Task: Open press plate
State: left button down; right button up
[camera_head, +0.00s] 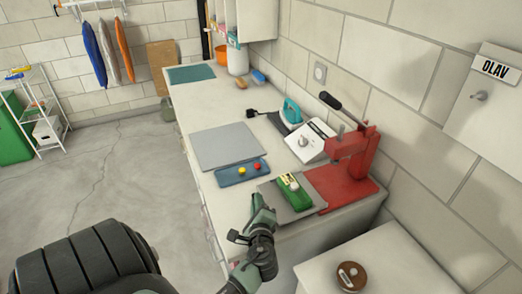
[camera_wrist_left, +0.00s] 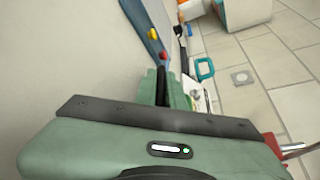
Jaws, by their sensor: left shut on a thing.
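The red press (camera_head: 355,155) stands at the right end of the workbench, with a red base (camera_head: 338,186) and a black handle (camera_head: 331,100). The grey press plate (camera_head: 312,207) carries a green box (camera_head: 296,197) with a pale top and lies left of the red base, partly overlapping its left side in the picture. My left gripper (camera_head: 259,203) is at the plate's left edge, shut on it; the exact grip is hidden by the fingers. The left wrist view shows the green fingers (camera_wrist_left: 168,88) close together. My right gripper is not in view.
A blue tray (camera_head: 235,176) with a yellow and a red knob lies left of the plate; a grey sheet (camera_head: 225,146) is behind it. A white device (camera_head: 308,139) and a teal iron (camera_head: 291,113) stand near the wall. A lower white surface (camera_head: 385,260) is in front.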

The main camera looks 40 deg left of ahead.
pick_arm(q)
jog(key=c, duration=1.5)
grip_release()
jog(key=shift+d+f, duration=0.1)
jog(key=shift+d, duration=0.1)
jog(key=b+v, duration=0.2)
jog(key=v, duration=0.5)
jog(key=shift+s+d, duration=0.2)
jog(key=shift+s, duration=0.05)
